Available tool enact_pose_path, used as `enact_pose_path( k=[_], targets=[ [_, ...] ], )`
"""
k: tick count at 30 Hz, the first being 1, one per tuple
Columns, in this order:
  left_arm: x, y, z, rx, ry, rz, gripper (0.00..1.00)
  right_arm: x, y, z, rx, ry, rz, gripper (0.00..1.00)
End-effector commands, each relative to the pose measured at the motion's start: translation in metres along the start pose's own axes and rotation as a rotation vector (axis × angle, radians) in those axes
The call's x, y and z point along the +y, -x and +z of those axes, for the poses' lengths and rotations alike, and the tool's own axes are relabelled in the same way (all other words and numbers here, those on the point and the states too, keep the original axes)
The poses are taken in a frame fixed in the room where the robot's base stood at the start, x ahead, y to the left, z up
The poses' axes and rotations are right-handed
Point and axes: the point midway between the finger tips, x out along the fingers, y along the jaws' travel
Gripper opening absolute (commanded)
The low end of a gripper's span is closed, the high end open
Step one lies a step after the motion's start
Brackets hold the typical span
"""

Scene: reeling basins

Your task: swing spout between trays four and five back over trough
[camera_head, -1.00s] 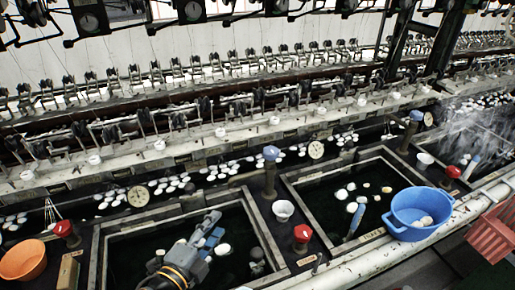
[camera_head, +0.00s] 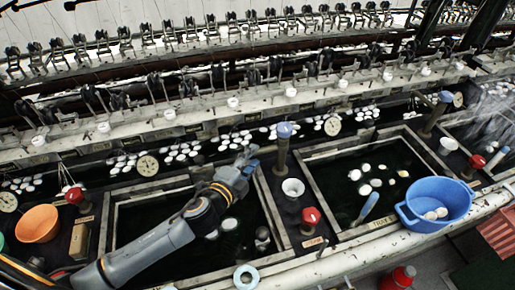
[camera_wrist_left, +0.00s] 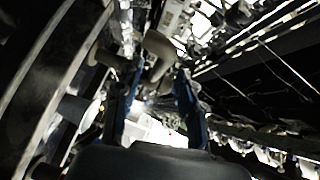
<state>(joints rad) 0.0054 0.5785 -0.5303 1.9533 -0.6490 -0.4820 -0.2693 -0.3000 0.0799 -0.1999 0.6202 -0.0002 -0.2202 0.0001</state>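A spout post (camera_head: 281,160) with a blue knob stands on the divider between two dark water trays, the near-left tray (camera_head: 262,222) and the near-right tray (camera_head: 318,205). My left gripper (camera_head: 250,164) is over the far right corner of the left tray, just left of the post, and hides the spout's pipe in the head view. In the left wrist view, a bent brownish pipe (camera_wrist_left: 158,52) shows just beyond the two blue fingers of the left gripper (camera_wrist_left: 153,90). The fingers are apart; contact cannot be told. The right gripper is out of view.
A second blue-knobbed post (camera_head: 436,113) stands farther right. Red-knobbed valves (camera_head: 311,220), a white cup (camera_head: 293,188), a blue basin (camera_head: 436,203) and an orange bowl (camera_head: 37,224) sit around the trays. The trough with floating cocoons (camera_head: 182,152) runs behind.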

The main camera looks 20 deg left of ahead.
Motion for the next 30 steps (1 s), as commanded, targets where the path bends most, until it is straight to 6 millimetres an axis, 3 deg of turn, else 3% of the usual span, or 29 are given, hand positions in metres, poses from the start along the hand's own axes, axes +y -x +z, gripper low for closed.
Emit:
enact_pose_path(
  k=[7,18,20,24,30],
  targets=[
    [-0.001,-0.032,0.0,0.0,0.0,-0.001,0.39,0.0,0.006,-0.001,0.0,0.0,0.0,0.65],
    [0.0,-0.037,0.0,0.0,0.0,0.0,0.39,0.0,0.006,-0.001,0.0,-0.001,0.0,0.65],
    [0.0,-0.037,0.0,0.0,0.0,0.0,0.31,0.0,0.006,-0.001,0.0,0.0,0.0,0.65],
    [0.0,-0.037,0.0,0.0,0.0,0.0,0.03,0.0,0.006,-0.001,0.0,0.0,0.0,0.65],
    [0.0,-0.037,0.0,0.0,0.0,0.001,0.0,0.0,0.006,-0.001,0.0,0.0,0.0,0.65]
  ],
)
